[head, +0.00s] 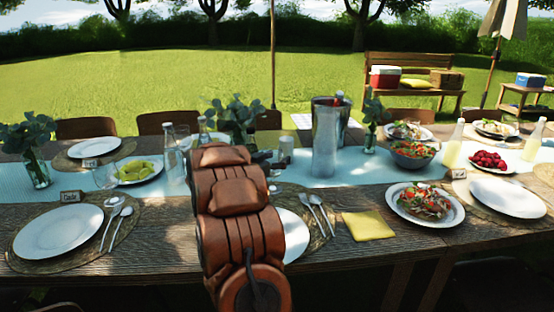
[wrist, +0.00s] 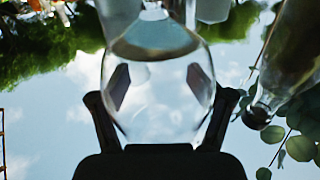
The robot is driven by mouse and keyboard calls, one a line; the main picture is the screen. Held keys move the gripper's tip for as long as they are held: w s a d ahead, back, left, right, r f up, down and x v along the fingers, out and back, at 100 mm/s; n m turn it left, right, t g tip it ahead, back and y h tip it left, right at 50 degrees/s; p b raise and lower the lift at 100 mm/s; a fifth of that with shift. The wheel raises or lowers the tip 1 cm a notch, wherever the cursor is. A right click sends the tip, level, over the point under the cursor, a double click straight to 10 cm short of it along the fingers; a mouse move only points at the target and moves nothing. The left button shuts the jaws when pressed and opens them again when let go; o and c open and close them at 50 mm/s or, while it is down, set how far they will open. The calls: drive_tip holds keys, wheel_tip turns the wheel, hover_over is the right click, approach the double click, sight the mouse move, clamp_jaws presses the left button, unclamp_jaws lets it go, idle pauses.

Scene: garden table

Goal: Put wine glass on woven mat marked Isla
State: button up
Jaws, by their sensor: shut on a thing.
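My gripper (wrist: 160,90) is shut on a clear wine glass (wrist: 158,100), whose rounded bowl sits between the dark fingers in the wrist view. The glass narrows to its stem at the top of that picture. In the head view my arm hides most of the gripper and the held glass, over the middle of the table. Woven mats with white plates lie at the left front (head: 28,267), left back (head: 62,162), right (head: 471,204) and partly behind my arm (head: 318,238). Place cards stand at the left front (head: 70,196), left back (head: 90,162) and right (head: 457,174); their names are too small to read surely.
A metal cooler (head: 325,145) stands right of my arm. A yellow napkin (head: 368,226) lies at the front.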

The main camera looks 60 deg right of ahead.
drive_tip(key=shift+f, duration=0.1)
drive_tip(key=o, duration=1.6)
drive_tip(key=shift+o, duration=0.2)
drive_tip(key=shift+a, duration=0.1)
drive_tip(key=shift+w+a+r, duration=0.1)
drive_tip(key=shift+a+r, duration=0.1)
drive_tip(key=shift+a, duration=0.15)
drive_tip(key=w+a, duration=0.1)
drive_tip(key=a, duration=1)
drive_tip(key=shift+w+p, duration=0.15)
drive_tip(key=shift+p, duration=0.2)
drive_tip(key=shift+r, duration=0.1)
